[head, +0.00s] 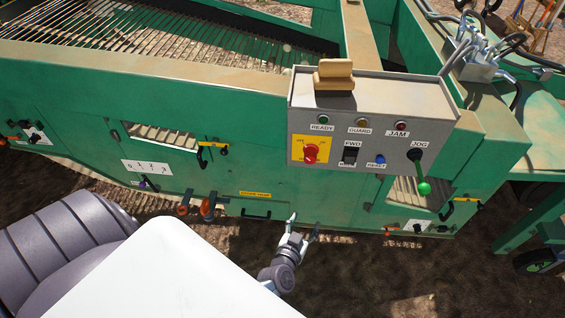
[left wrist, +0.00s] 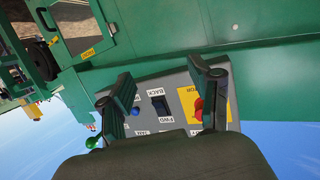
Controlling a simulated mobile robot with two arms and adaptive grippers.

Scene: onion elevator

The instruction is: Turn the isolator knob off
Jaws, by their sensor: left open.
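The isolator knob (head: 311,153) is a red rotary knob on a yellow plate, at the left of the grey control panel (head: 440,100). Its exact setting is too small to read. My left gripper (head: 303,227) is open and empty, below the panel in the head view. In the left wrist view the panel appears upside down beyond the open fingers (left wrist: 160,74). The red knob (left wrist: 198,109) shows there beside the right-hand finger, which partly covers it and the yellow plate (left wrist: 222,108). No contact is visible. My right gripper is not in view.
The panel also carries a black FWD switch (head: 350,154), a blue button (head: 380,159), several lamps and a green-tipped JOG lever (head: 424,187). Handles and orange fittings (head: 207,206) line the green machine's side.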

